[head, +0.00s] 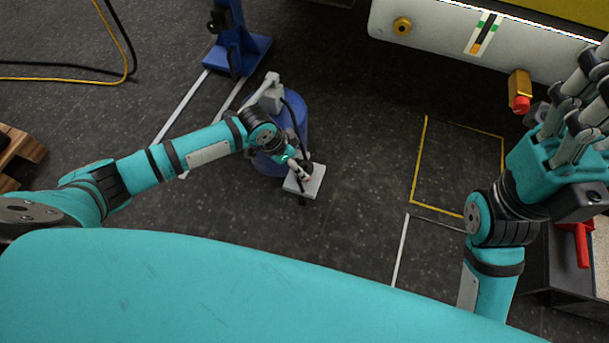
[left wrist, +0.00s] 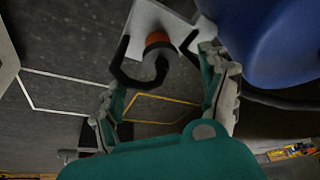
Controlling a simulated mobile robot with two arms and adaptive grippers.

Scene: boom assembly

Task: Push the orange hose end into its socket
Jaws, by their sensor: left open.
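The orange hose end (left wrist: 158,39) shows in the left wrist view as an orange collar with a dark tip, at a pale plate (left wrist: 160,14). A black hook-shaped part curves round below it. My left gripper (left wrist: 160,80) is open, its fingers on either side of the hose end and apart from it. In the head view my left gripper (head: 297,168) is over the plate beside a blue drum and largely covers the hose end. My right gripper (head: 575,105) has its fingers spread and looks empty at the right. I cannot tell which fitting is the socket.
The blue drum (head: 298,108) stands close to my left gripper. A blue stand (head: 238,45) is farther back. The floor inside the yellow outline is clear.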

